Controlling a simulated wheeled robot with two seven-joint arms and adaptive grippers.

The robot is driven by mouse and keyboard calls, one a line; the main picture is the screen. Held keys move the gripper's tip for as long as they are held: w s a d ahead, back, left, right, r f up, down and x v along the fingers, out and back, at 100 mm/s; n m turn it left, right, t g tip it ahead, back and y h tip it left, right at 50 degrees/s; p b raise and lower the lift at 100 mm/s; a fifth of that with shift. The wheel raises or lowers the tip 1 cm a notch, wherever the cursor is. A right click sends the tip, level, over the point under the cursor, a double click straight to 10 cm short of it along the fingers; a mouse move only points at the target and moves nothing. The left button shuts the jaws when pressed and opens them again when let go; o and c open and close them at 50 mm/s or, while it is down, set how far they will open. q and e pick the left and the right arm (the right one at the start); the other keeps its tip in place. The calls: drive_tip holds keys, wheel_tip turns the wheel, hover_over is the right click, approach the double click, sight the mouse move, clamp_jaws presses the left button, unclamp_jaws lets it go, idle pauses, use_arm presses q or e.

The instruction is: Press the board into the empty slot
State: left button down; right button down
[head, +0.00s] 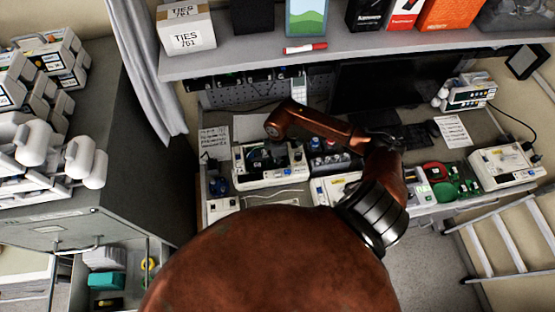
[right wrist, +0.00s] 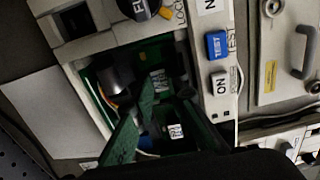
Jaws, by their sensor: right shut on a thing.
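An opened white pump (head: 262,182) stands on the bench below my right gripper (head: 288,150) in the head view. In the right wrist view the pump's case (right wrist: 222,85) surrounds an open bay with green circuitry. A dark green board (right wrist: 124,140) is between the fingers of my right gripper (right wrist: 165,125), which is shut on it, at the lower part of the bay. The board's lower edge and the slot are hidden, so I cannot tell how deep it sits. My left gripper is out of view.
A second white pump (head: 335,188) is partly hidden behind my right arm. Another pump (head: 505,165) stands at the right end. A shelf (head: 350,63) overhangs the bench, and a monitor (head: 385,85) stands behind. A blue TEST button (right wrist: 216,45) is beside the bay.

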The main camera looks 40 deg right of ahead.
drive_tip(key=c, duration=1.8)
unclamp_jaws()
drive_tip(key=shift+r, duration=0.1)
wheel_tip(320, 180, up, 7)
drive_tip(key=p, duration=0.5)
drive_tip(key=shift+p, duration=0.4)
